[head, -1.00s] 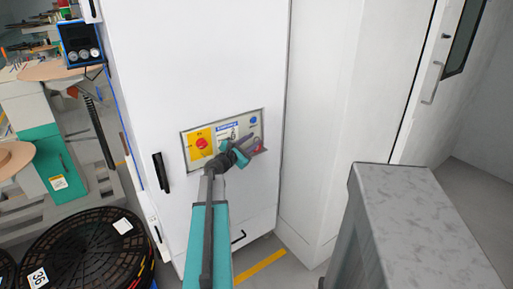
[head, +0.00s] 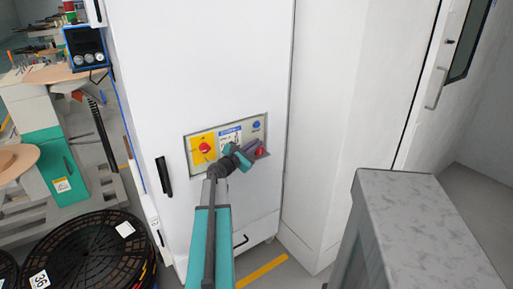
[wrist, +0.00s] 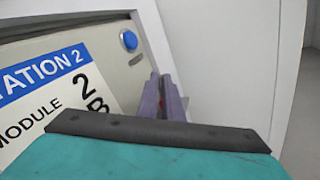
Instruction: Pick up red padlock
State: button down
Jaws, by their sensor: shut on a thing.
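The red padlock (head: 261,152) shows at the right end of the control panel on the white cabinet, at the tip of my gripper (head: 252,149). In the wrist view the two purple fingers (wrist: 165,98) are close together, with a small sliver of the red padlock (wrist: 162,102) between them. My gripper is shut on the padlock. The fingers hide most of it in the wrist view. I cannot tell whether it still touches the panel.
The panel (head: 226,134) carries a red rotary switch on a yellow plate (head: 204,148), a station label, and a blue button (head: 256,125). A black cabinet handle (head: 164,175) is to the left. A grey box (head: 420,215) stands at the right, and black reels (head: 85,250) at lower left.

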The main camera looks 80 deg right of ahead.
jog(key=shift+r, duration=0.6)
jog(key=w+a+r, duration=0.1)
jog(key=a, duration=0.5)
jog(key=w+a+r, duration=0.1)
jog(key=a+r, duration=0.1)
jog(key=a, duration=0.5)
jog(key=shift+w+a+r+p, duration=0.2)
jog(key=shift+w+r+p, duration=0.1)
jog(key=shift+w+p, duration=0.1)
jog(key=a+p, duration=0.1)
jog(key=p, duration=0.4)
jog(key=shift+a+r+p, duration=0.1)
jog(key=shift+p, duration=0.3)
jog(key=a+p, duration=0.1)
jog(key=p, duration=0.2)
jog(key=shift+w, duration=0.15)
